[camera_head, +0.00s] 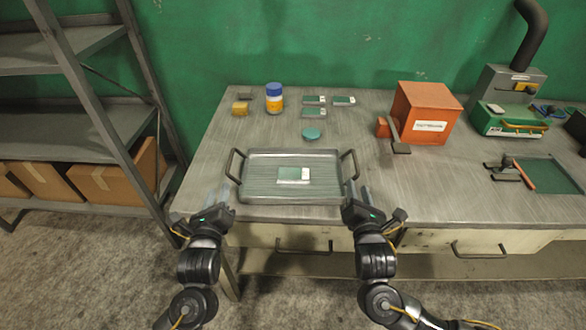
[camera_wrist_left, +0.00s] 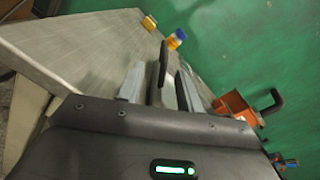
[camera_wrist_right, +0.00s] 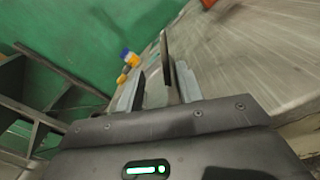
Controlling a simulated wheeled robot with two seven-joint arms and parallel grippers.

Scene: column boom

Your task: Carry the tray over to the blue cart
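The grey metal tray (camera_head: 262,190) lies flat near the front edge of the workbench. A small green-and-white piece (camera_head: 293,175) lies in it. The tray has an upright dark handle at its left end (camera_head: 236,165) and another at its right end (camera_head: 350,164). My left gripper (camera_head: 222,191) is open just in front of the left handle, which shows between its fingers in the left wrist view (camera_wrist_left: 163,65). My right gripper (camera_head: 359,191) is open just in front of the right handle, which shows between its fingers in the right wrist view (camera_wrist_right: 165,58). No blue cart is in view.
The workbench (camera_head: 215,142) also holds a blue-capped jar (camera_head: 274,98), a teal disc (camera_head: 311,134), several small cards and an orange box (camera_head: 424,112) with a lever. A metal shelf (camera_head: 95,96) with cardboard boxes (camera_head: 105,181) stands left. Drawer handles (camera_head: 303,247) project below the bench top.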

